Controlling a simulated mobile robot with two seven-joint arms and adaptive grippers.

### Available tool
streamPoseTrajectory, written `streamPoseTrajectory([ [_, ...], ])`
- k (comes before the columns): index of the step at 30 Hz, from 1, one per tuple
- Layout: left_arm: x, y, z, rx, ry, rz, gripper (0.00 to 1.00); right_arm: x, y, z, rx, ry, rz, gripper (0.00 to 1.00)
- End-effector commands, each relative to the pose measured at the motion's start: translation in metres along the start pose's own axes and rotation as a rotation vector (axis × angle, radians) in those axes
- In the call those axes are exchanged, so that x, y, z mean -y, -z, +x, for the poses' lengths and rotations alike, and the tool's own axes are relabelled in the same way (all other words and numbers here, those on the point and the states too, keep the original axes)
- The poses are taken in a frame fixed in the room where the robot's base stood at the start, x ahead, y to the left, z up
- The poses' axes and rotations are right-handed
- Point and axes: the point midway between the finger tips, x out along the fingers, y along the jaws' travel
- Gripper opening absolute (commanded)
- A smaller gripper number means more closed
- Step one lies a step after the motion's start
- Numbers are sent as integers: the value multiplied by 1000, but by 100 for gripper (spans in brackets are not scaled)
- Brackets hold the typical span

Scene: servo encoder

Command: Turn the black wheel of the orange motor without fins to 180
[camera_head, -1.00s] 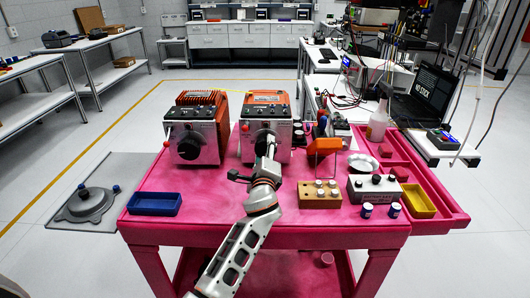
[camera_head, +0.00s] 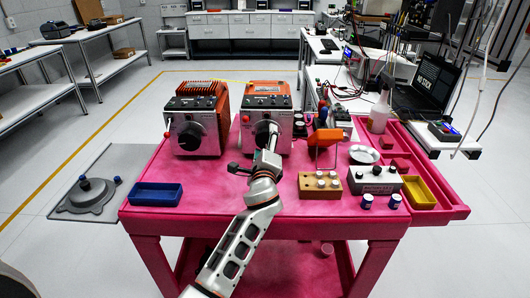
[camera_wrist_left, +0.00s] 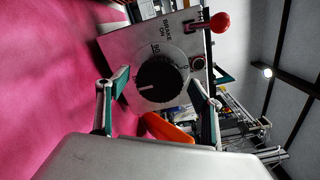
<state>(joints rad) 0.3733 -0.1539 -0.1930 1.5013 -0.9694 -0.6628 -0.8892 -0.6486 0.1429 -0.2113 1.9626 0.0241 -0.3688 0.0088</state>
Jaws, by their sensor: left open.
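The orange motor without fins (camera_head: 266,97) stands at the back middle of the pink table, with a grey front plate. Its black wheel (camera_head: 264,129) is partly hidden by my left gripper (camera_head: 269,146). In the left wrist view the black wheel (camera_wrist_left: 158,78) faces me on a round dial. Its white line points left, roughly opposite the "0" mark and away from "90". My left gripper (camera_wrist_left: 158,88) is open, its teal-padded fingers on either side of the wheel. I cannot tell whether they touch it. My right gripper is not in view.
A finned orange motor (camera_head: 201,97) with its own black wheel stands close on the left. A red-knobbed lever (camera_wrist_left: 220,22) sticks out beside the dial. A blue tray (camera_head: 157,195), a wooden block (camera_head: 320,186) and a grey box (camera_head: 375,180) stand nearer the front.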

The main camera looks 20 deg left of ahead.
Motion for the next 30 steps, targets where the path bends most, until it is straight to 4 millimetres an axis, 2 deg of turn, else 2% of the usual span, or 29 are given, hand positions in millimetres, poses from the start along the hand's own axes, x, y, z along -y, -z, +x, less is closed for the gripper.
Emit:
streamPoseTrajectory([
  [9,-1,1,-61,-3,-2,-4,66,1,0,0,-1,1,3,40],
  [15,-1,1,-95,-2,-1,-1,66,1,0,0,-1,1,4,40],
  [21,0,0,-110,-1,-1,-2,66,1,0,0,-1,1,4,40],
  [30,0,0,-112,-1,-1,-1,66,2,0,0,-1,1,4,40],
])
